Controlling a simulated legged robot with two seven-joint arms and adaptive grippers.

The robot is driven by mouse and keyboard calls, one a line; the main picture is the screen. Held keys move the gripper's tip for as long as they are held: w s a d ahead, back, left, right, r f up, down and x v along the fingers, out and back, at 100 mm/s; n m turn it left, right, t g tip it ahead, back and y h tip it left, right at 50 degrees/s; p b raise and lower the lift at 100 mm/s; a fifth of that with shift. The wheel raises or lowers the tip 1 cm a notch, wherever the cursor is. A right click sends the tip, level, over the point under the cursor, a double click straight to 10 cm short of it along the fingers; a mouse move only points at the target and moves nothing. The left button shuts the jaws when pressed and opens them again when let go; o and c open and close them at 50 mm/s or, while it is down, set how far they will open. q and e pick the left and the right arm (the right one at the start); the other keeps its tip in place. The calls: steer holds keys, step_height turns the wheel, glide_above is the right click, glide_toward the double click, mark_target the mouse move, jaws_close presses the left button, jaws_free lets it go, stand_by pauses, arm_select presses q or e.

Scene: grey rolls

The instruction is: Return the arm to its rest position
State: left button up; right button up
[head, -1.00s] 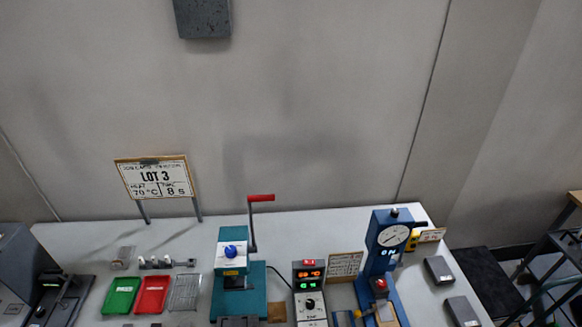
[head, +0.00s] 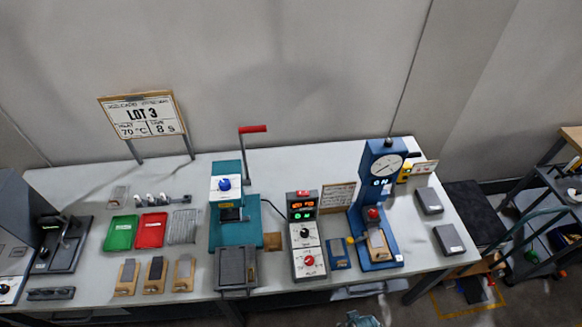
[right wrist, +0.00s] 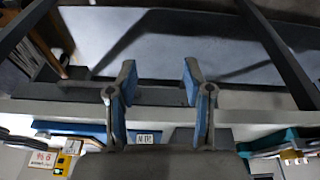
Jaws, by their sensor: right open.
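My right gripper (right wrist: 158,85) is open in the right wrist view, its two blue-padded fingers apart with nothing between them. Its fingertips lie over a dark grey area below the bench's pale edge (right wrist: 45,110). Parts of the bench equipment show upside down along the bottom of that view. In the head view no whole arm shows; a small grey-teal part (head: 360,319) pokes in at the bottom edge, and I cannot tell what it is. My left gripper is not in view.
The bench (head: 310,170) carries a teal lever press (head: 228,227), a control box (head: 305,235), a blue dial press (head: 376,215), green (head: 121,233) and red (head: 151,230) trays and several wooden-based pieces. A sign (head: 143,116) stands at the back left. A cart (head: 550,200) stands right.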

steer(key=s+f+g+b, duration=0.1)
steer(key=s+f+b, duration=0.15)
steer(key=f, duration=0.85)
steer(key=s+f+b, duration=0.1)
steer(key=s+f, duration=0.3)
steer(key=f, duration=0.8)
arm_select(q)
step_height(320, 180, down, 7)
steer(key=b, duration=0.3)
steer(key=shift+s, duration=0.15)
arm_select(e)
steer(key=s+d+f+g, duration=0.1)
steer(key=s+d+f, duration=0.2)
steer(key=s+f, duration=1)
steer(key=shift+s+d, duration=0.2)
steer(key=shift+s, duration=0.6)
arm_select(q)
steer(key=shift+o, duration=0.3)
arm_select(e)
steer(key=shift+c, duration=0.9)
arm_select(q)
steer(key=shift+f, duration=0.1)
arm_select(e)
steer(key=shift+d, duration=0.1)
